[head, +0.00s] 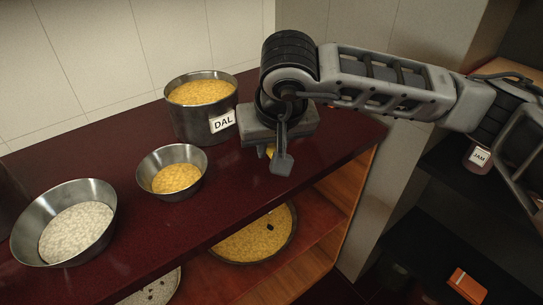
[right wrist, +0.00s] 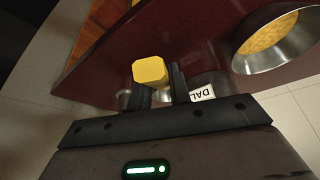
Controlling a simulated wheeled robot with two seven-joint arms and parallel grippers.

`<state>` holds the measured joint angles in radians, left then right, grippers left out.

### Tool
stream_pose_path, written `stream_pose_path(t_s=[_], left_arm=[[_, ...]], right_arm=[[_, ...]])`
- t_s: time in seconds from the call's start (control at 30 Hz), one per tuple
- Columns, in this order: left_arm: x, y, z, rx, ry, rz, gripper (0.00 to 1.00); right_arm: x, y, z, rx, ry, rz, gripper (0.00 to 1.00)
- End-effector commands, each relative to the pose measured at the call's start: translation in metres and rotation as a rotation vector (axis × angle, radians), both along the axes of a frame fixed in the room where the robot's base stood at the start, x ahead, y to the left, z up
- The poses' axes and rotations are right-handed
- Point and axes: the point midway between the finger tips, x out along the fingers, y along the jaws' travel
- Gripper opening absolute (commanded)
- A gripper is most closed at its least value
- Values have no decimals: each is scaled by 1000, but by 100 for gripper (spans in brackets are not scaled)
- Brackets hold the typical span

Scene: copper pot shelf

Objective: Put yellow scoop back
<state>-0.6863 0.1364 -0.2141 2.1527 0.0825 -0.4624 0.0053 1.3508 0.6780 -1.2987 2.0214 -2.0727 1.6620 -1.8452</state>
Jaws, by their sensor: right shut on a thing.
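The yellow scoop (right wrist: 150,71) shows in the right wrist view as a small yellow block-like end between and beyond my right gripper's fingers (right wrist: 160,92). In the head view only a sliver of yellow (head: 270,151) shows beneath the gripper; the rest is hidden. My right gripper (head: 279,157) is shut on the scoop, over the right part of the dark red shelf top (head: 220,215). It is right of the steel pot labelled DAL (head: 190,126), which holds yellow dal. I cannot tell whether the scoop touches the shelf. My left gripper is out of view.
A small steel bowl of yellow dal (head: 172,180) and a larger bowl of white grain (head: 72,232) stand to the left. A wide pan of yellow dal (head: 262,238) is on the lower shelf. A JAM jar (head: 478,158) stands on a dark shelf at right.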

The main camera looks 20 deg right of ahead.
Motion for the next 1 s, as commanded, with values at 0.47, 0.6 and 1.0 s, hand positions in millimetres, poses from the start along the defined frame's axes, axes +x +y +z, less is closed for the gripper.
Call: stream_pose_path(t_s=[0.47, 0.6, 1.0], left_arm=[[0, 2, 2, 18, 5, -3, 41], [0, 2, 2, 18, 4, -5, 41], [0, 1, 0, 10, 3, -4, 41]], right_arm=[[9, -3, -42, -1, 0, -1, 0], [9, -3, -42, -1, 0, -1, 0], [8, -3, -45, 0, 1, -1, 41]])
